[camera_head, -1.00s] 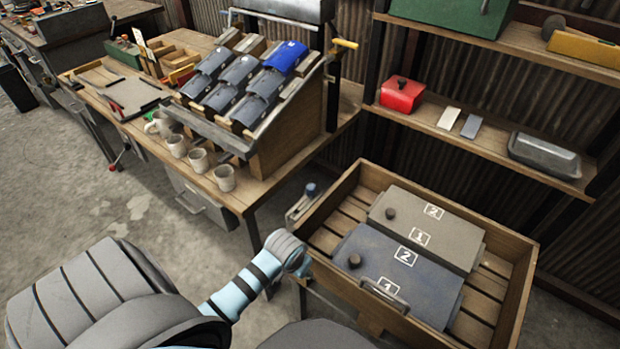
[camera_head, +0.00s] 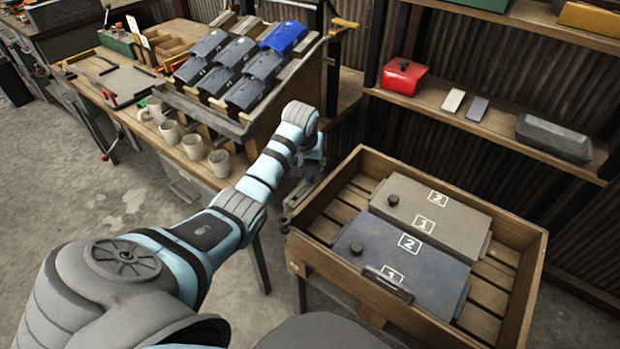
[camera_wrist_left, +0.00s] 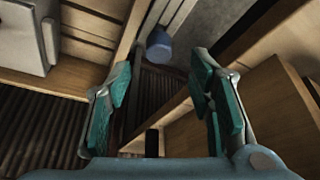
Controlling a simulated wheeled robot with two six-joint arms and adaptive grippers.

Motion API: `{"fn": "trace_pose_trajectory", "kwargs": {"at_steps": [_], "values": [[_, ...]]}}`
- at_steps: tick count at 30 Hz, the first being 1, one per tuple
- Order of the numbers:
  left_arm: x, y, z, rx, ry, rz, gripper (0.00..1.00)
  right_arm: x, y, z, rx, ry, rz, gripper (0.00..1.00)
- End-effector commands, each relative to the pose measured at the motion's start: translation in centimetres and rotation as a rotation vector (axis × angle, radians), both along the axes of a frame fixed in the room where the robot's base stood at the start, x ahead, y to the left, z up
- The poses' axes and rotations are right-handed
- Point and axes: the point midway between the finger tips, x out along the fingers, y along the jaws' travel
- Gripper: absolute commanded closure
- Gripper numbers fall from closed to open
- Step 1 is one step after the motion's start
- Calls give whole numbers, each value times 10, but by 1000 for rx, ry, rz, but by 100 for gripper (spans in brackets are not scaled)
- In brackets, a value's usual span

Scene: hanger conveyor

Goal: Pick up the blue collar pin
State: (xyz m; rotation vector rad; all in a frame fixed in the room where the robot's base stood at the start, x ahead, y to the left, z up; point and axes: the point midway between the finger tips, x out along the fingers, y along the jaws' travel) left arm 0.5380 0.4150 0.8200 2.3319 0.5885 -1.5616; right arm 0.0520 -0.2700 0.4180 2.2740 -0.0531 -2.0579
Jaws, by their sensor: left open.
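The blue collar pin (camera_wrist_left: 160,46) shows in the left wrist view as a short blue cylinder in a narrow grey holder beside the wooden crate. It lies just beyond and between my left gripper's (camera_wrist_left: 160,78) fingers, which are spread wide with green pads and hold nothing. The pin and the fingers are apart. In the head view my left arm reaches over the gap between the workbench and the crate, with its wrist above the holder. There the gripper and arm largely cover the pin. My right gripper is not in view.
The wooden crate (camera_head: 520,303) with a grey and a blue numbered panel stands to the right. The workbench (camera_head: 205,180) with several mugs and a sloped rack of blue and grey pieces is to the left. Shelves (camera_head: 450,118) stand behind. The gap is narrow.

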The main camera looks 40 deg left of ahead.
Motion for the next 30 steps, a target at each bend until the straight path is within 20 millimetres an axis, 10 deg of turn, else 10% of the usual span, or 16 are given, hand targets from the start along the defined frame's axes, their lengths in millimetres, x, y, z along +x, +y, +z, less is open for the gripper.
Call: {"fn": "trace_pose_trajectory", "kwargs": {"at_steps": [10,17,26,30], "values": [[14,6,-58,0,1,-1,52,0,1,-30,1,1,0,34],[16,8,-60,2,-1,-2,52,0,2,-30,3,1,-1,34],[16,8,-59,2,-1,-2,97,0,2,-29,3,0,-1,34],[16,8,-59,2,-1,-2,100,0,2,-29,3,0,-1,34]]}}
